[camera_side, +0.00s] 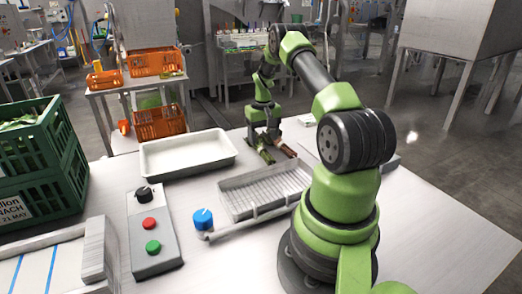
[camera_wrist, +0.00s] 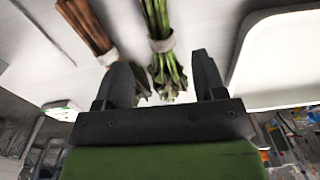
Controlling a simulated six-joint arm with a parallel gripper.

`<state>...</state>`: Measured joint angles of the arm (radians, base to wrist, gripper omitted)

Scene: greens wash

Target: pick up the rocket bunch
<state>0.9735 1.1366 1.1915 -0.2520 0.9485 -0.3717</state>
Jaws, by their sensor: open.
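A green-stemmed bunch, apparently the rocket bunch (camera_wrist: 155,18), is tied with a pale band and lies on the table. In the wrist view its stems run up from between the fingers of my gripper (camera_wrist: 161,66). The fingers are open, one to each side of it, with gaps between. I cannot tell how far above the table they are. In the side view my gripper (camera_side: 264,137) is low over the green bunch (camera_side: 265,153). A bunch with reddish-brown stems (camera_wrist: 84,22), also banded, lies to its left in the wrist view; the side view shows it at right (camera_side: 285,148).
A white tray (camera_side: 187,170) stands left of the bunches in the side view. A grey ribbed sink tray (camera_side: 238,208) with a blue-knobbed tap (camera_side: 203,219) is nearer the camera. A button box (camera_side: 153,262) and green crate (camera_side: 62,205) are farther left.

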